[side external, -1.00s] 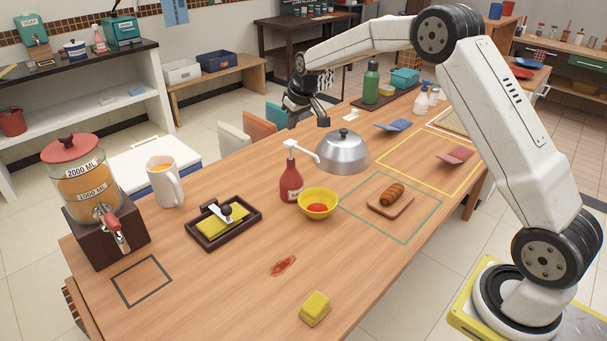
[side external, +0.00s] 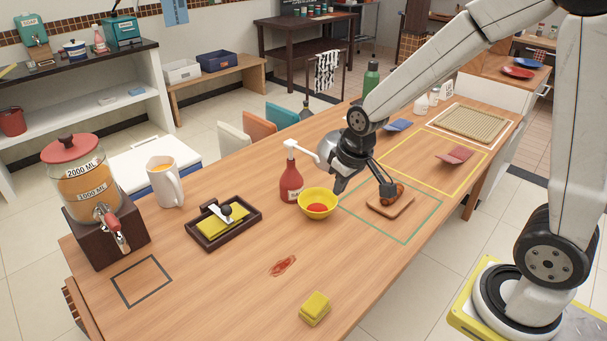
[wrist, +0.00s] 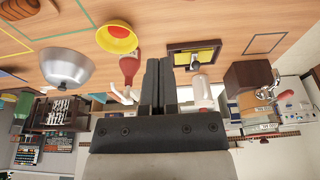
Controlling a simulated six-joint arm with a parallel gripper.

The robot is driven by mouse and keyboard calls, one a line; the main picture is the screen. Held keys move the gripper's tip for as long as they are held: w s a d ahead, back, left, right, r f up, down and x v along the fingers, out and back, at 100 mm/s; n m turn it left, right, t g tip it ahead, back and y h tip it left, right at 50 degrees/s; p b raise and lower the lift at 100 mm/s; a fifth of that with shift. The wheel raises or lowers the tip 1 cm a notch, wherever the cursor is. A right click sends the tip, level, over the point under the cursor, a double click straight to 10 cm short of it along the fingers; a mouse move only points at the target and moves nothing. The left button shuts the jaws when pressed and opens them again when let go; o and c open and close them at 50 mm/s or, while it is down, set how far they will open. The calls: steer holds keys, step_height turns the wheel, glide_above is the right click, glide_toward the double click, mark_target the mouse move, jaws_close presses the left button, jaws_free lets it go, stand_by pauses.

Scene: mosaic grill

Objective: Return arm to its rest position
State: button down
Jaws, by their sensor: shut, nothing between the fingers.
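My gripper (side external: 340,185) hangs over the middle of the table, just right of the yellow bowl (side external: 317,202). In the wrist view its two dark fingers (wrist: 159,72) lie together with nothing between them. In the side view my wrist mostly hides the silver dome (wrist: 65,68), which shows clearly in the wrist view.
A red pump bottle (side external: 291,184) stands left of the bowl. A tray with a yellow sponge (side external: 222,224), a mug (side external: 164,183) and a drink dispenser (side external: 88,195) are further left. A green bottle (side external: 371,78) stands behind my arm. The front table has a red stain (side external: 283,265) and a yellow sponge (side external: 314,309).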

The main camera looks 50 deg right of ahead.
steer(key=s+a+f, duration=0.1)
steer(key=s+f, duration=0.1)
steer(key=s, duration=0.7)
steer(key=shift+a, duration=0.25)
